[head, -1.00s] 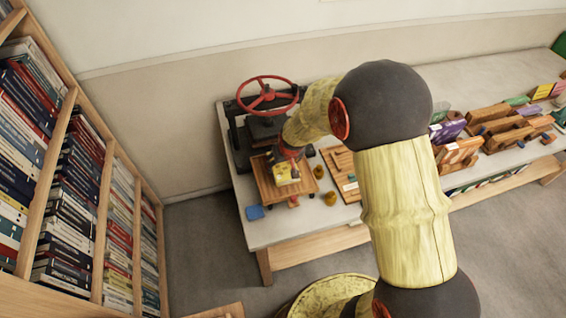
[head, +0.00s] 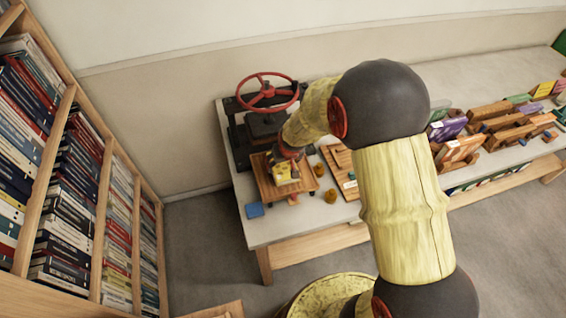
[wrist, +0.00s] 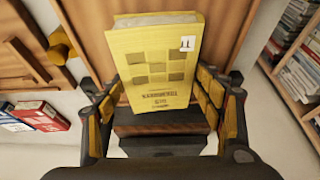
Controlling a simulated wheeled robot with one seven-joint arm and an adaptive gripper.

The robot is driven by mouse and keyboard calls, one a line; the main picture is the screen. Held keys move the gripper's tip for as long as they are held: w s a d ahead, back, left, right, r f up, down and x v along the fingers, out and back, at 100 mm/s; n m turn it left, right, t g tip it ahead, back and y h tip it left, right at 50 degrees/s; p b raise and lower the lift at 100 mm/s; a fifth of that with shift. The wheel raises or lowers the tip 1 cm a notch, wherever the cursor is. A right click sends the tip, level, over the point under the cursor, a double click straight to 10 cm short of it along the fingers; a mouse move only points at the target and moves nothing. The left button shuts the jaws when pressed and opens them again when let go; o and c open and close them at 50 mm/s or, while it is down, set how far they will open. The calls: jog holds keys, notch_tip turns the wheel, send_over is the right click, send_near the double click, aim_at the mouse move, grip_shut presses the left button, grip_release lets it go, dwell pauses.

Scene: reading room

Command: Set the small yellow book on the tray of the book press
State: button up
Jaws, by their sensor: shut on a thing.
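The small yellow book (head: 284,171) is at the wooden tray of the book press (head: 264,184), which stands at the left end of the table. In the wrist view the yellow book (wrist: 155,50) shows a cover with darker squares and a small white label. My gripper (wrist: 163,88) is shut on it, with one finger at each side of its near end. The wooden tray (wrist: 228,35) lies behind and below the book in that view. I cannot tell whether the book touches the tray. In the head view my gripper (head: 288,155) is partly hidden by my arm.
The press's red handwheel (head: 268,92) rises behind the tray. A blue block (head: 254,210) lies at the table's front left corner. Small ochre knobs (head: 330,196) and a wooden board (head: 338,160) are right of the tray. Book stands fill the right; a bookcase (head: 120,215) stands left.

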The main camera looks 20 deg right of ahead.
jog(key=shift+f, duration=0.15)
dwell(0.8)
jog(key=o, duration=1.4)
jog(key=shift+r+p, duration=2.7)
jog(key=shift+r, duration=1.8)
jog(key=shift+s, duration=0.1)
